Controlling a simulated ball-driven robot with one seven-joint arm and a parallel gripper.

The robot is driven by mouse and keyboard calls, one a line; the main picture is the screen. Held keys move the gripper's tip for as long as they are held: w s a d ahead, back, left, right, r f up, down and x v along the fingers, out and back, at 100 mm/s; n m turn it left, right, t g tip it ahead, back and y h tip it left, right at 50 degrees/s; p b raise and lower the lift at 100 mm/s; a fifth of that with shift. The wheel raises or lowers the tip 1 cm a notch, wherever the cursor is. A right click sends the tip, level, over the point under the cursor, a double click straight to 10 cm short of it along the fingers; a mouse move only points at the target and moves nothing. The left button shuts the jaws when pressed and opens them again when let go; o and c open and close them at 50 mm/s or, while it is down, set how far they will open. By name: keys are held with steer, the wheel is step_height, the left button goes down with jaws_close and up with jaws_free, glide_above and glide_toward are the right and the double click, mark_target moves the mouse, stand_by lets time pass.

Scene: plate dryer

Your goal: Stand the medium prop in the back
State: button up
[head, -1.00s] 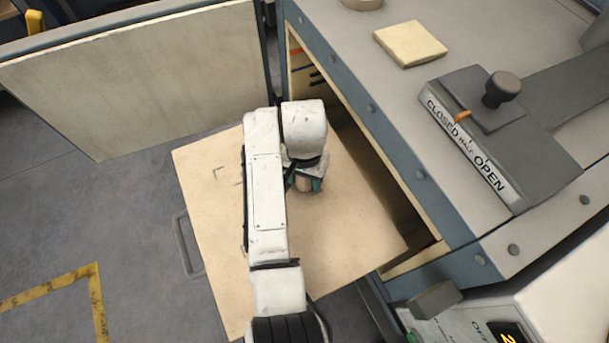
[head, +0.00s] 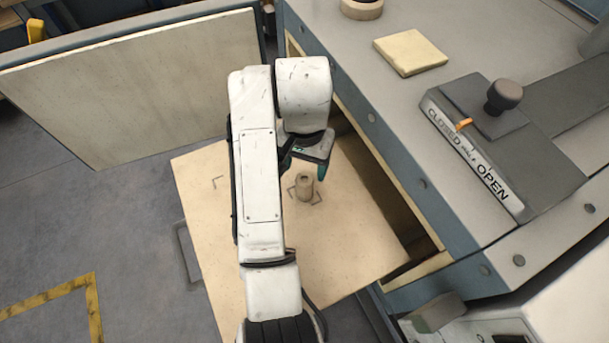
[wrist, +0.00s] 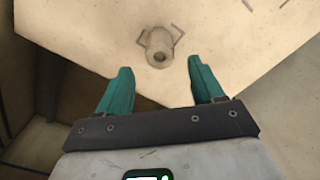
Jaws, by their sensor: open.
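A small beige cylindrical prop (head: 304,187) with a hole in its top stands upright on the pale pulled-out board (head: 355,235), inside dark corner marks. It also shows in the wrist view (wrist: 159,46), beyond the fingertips. It is the only prop I see, and I cannot tell its size class. My gripper (wrist: 160,67) has its two teal fingers spread with nothing between them. In the head view it hangs just above the prop in the picture, apart from it and partly hidden by my wrist.
The dryer's open slot (head: 375,175) is right of the board, and an open door panel (head: 140,85) stands at upper left. A lever block (head: 475,140) and a pale square pad (head: 410,52) sit on the dryer top.

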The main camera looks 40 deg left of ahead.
steer(key=shift+r+p, duration=0.3)
steer(key=shift+r, duration=0.8)
